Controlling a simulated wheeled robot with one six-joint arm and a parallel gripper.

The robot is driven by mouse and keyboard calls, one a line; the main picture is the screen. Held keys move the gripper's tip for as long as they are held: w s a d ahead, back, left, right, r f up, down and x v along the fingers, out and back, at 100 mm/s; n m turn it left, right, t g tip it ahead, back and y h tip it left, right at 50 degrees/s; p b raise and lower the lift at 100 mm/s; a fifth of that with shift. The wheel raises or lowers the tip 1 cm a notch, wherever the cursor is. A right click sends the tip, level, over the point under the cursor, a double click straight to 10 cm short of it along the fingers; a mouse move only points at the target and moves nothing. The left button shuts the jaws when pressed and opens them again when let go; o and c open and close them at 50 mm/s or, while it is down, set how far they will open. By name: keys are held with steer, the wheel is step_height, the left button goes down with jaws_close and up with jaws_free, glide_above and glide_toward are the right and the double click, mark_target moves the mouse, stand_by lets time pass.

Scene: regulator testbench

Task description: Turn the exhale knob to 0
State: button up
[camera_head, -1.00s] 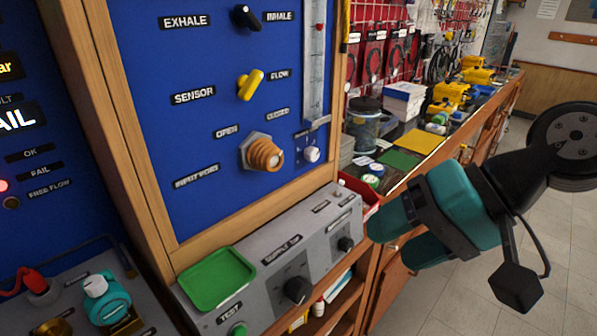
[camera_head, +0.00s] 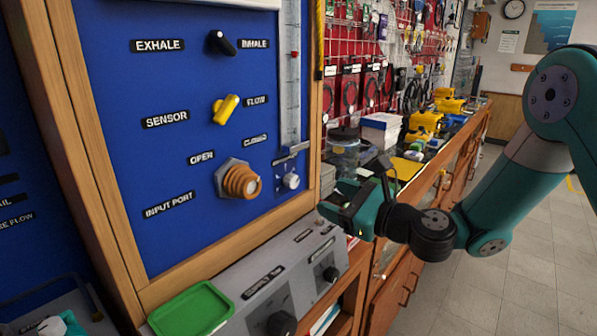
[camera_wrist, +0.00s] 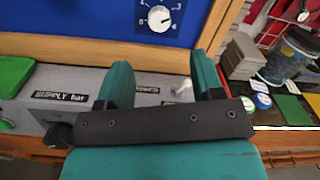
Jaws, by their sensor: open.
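On the blue panel (camera_head: 110,110), a black selector knob (camera_head: 221,43) with a white mark at its upper-left end sits between the labels EXHALE (camera_head: 157,45) and INHALE (camera_head: 254,43). I see no 0 beside it in the head view. The grey box below has black knobs (camera_head: 331,273) with small labels that I cannot read. My gripper (camera_head: 338,205) is open and empty, right of the panel's lower corner, apart from the knobs. In the wrist view its two teal fingers (camera_wrist: 161,72) stand apart, below a white numbered dial (camera_wrist: 159,18) on blue.
A yellow lever (camera_head: 225,109) and an orange port (camera_head: 240,181) stick out of the panel. A green tray (camera_head: 190,311) lies on the grey box (camera_head: 240,290). A cluttered bench (camera_head: 440,180) runs along the right. The floor (camera_head: 490,290) at right is clear.

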mark_target(295, 183)
steer(key=p+x, duration=0.3)
steer(key=x, duration=0.6)
steer(key=shift+w+a, duration=0.25)
steer(key=shift+a, duration=0.1)
steer(key=c, duration=0.9)
